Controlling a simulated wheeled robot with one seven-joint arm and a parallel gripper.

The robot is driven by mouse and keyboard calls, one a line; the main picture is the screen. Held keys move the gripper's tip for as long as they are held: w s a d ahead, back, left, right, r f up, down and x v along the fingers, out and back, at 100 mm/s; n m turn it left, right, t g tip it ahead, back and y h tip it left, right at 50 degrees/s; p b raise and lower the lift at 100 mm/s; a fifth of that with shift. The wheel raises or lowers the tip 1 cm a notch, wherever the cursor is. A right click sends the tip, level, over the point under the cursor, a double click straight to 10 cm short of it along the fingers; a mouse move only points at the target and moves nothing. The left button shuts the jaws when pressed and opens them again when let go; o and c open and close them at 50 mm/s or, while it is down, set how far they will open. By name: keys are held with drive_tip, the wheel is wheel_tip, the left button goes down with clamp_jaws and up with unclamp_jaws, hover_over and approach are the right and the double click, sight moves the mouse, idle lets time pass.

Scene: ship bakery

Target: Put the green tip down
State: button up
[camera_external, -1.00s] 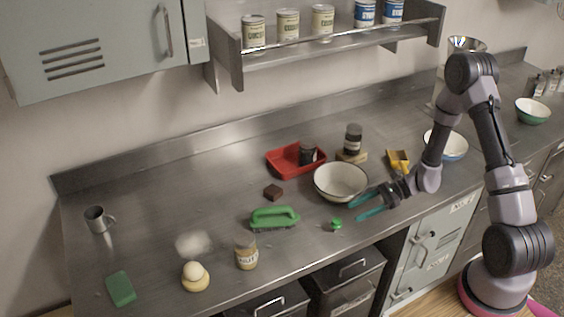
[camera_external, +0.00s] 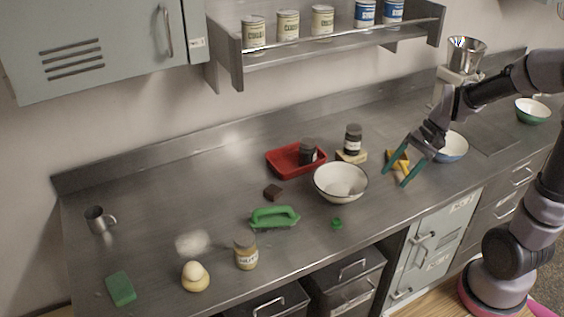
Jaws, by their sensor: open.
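The small green tip (camera_external: 336,223) rests on the steel counter, near its front edge and just below the white bowl. My gripper (camera_external: 394,178) is open, with its teal fingers spread and pointing down. It is to the right of and behind the green tip, well apart from it. Its fingers overlap the view of a yellow object (camera_external: 399,159); I cannot tell whether they touch it. Nothing shows held between the fingers.
A red tray (camera_external: 283,163) with a dark jar, another dark jar (camera_external: 353,139) and a blue-rimmed bowl (camera_external: 452,147) stand farther back. The counter's left middle is mostly clear.

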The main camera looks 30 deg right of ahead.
drive_tip(key=s+d+r+n+t+h, duration=0.2)
drive_tip(key=s+r+t, duration=0.1)
drive_tip(key=r, duration=0.3)
drive_tip(key=s+d+r+n+t+h, duration=0.2)
drive_tip(key=s+d+r+t, duration=0.1)
drive_tip(key=s+r, duration=0.2)
drive_tip(key=shift+s+d+r+n+h, duration=0.25)
drive_tip(key=shift+r+n+h, duration=0.15)
drive_tip(key=shift+r, duration=0.15)
idle(0.4)
